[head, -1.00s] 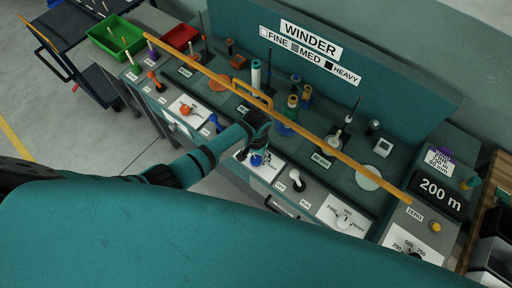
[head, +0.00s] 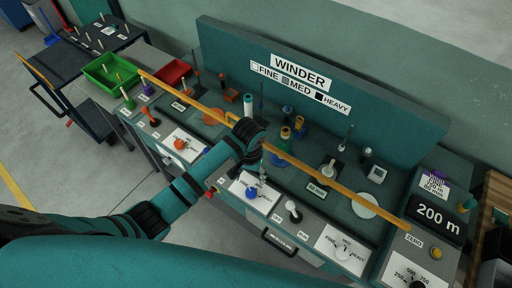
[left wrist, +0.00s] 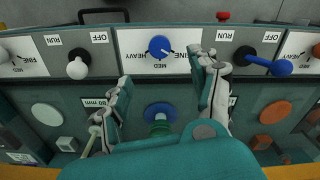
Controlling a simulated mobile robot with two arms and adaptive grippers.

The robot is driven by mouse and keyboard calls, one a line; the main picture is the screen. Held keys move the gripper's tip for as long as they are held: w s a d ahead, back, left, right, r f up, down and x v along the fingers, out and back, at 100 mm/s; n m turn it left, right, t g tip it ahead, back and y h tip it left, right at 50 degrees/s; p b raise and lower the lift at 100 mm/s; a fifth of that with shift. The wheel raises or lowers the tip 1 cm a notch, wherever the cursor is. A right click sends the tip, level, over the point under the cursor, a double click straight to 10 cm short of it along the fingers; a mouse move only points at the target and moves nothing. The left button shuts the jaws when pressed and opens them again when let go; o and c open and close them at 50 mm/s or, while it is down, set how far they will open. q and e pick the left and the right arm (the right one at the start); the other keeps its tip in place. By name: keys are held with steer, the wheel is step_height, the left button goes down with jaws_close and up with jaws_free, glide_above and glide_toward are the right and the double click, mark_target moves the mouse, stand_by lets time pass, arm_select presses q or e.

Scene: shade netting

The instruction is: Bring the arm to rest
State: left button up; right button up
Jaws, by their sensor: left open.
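My left arm comes in from the lower left in the head view, and its gripper (head: 262,173) hangs over the front of the winder bench, just above and behind the blue dial knob (head: 252,192). In the left wrist view the two fingers of the left gripper (left wrist: 163,82) are spread wide with nothing between them. The blue knob (left wrist: 160,47) shows on its white dial plate beyond the fingertips, apart from them. The right gripper is in neither view.
A long yellow bar (head: 315,172) runs over the bench close to my left gripper. A black-and-white switch (head: 293,211) is right of the blue knob. A green bin (head: 115,75) and a red tray (head: 172,73) stand at the left. Open floor lies front left.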

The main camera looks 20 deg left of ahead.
arm_select(q)
steer(key=s+a+r+m+t, duration=0.15)
steer(key=s+a+r, duration=0.3)
steer(key=s, duration=0.55)
steer(key=s+a+r+t, duration=0.25)
steer(key=s+r, duration=0.25)
steer(key=s, duration=0.5)
step_height(320, 180, down, 35)
steer(key=s+g+b, duration=0.1)
steer(key=g+b, duration=0.1)
steer(key=b, duration=0.6)
steer(key=s+a+f+b, duration=0.1)
steer(key=s+f+b, duration=0.2)
steer(key=s+f, duration=0.5)
steer(key=s+a+f+g+b, duration=0.1)
steer(key=s+a+f+b, duration=0.1)
steer(key=s+f, duration=0.6)
step_height(320, 180, down, 6)
steer(key=shift+f+b, duration=0.2)
steer(key=shift+b, duration=0.6)
steer(key=shift+s+a, duration=0.1)
steer(key=shift+s, duration=0.15)
steer(key=shift+c, duration=0.2)
